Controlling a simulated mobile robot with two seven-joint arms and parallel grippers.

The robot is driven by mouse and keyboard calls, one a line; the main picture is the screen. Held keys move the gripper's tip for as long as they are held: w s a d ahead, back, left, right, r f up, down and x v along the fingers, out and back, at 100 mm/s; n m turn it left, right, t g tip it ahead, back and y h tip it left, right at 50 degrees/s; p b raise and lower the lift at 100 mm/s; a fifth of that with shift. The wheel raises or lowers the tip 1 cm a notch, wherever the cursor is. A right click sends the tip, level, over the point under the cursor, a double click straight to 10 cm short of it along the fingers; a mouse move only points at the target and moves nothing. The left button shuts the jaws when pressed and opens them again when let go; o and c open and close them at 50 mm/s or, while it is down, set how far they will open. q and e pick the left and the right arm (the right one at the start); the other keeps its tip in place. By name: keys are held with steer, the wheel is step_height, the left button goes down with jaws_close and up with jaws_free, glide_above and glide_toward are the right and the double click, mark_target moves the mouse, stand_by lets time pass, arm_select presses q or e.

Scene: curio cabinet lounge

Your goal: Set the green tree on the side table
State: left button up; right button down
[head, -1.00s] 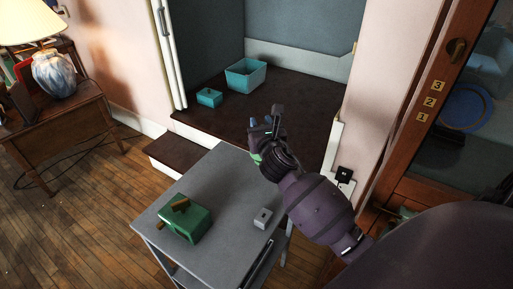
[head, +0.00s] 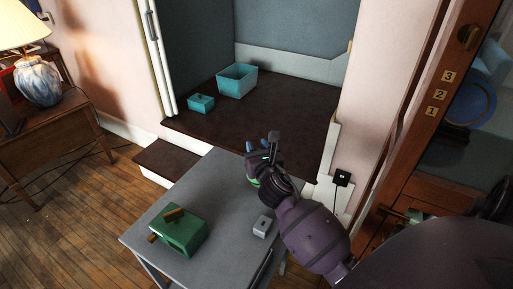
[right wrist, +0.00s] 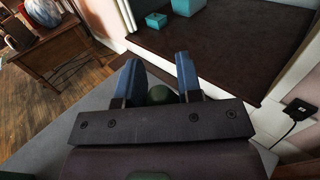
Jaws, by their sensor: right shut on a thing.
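My right gripper (head: 264,146) is shut on a green thing, apparently the green tree. Only a small green patch (head: 252,181) of it shows in the head view. In the right wrist view, a dark green rounded part (right wrist: 161,94) shows between the blue fingers of the gripper (right wrist: 158,72); the rest is hidden. The gripper is over the far right part of a grey table (head: 211,185). A wooden side table (head: 60,125) with a lamp stands at the left, well away from the gripper. My left gripper is not in view.
A green box with brown bars (head: 180,234) and a small grey block (head: 262,227) sit on the grey table. A small teal box (head: 201,104) and a teal bin (head: 236,82) stand on the dark alcove floor. A wooden door frame (head: 415,110) is at the right.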

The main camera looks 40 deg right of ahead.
steer(key=shift+f, duration=0.15)
steer(key=c, duration=1)
jaws_free()
steer(key=shift+c, duration=0.2)
steer(key=shift+o, duration=1.3)
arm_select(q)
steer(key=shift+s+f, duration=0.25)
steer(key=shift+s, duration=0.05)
arm_select(e)
steer(key=shift+r, duration=0.2)
arm_select(q)
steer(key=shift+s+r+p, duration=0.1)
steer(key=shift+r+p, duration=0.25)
steer(key=shift+p, duration=0.15)
arm_select(e)
steer(key=v, duration=1.2)
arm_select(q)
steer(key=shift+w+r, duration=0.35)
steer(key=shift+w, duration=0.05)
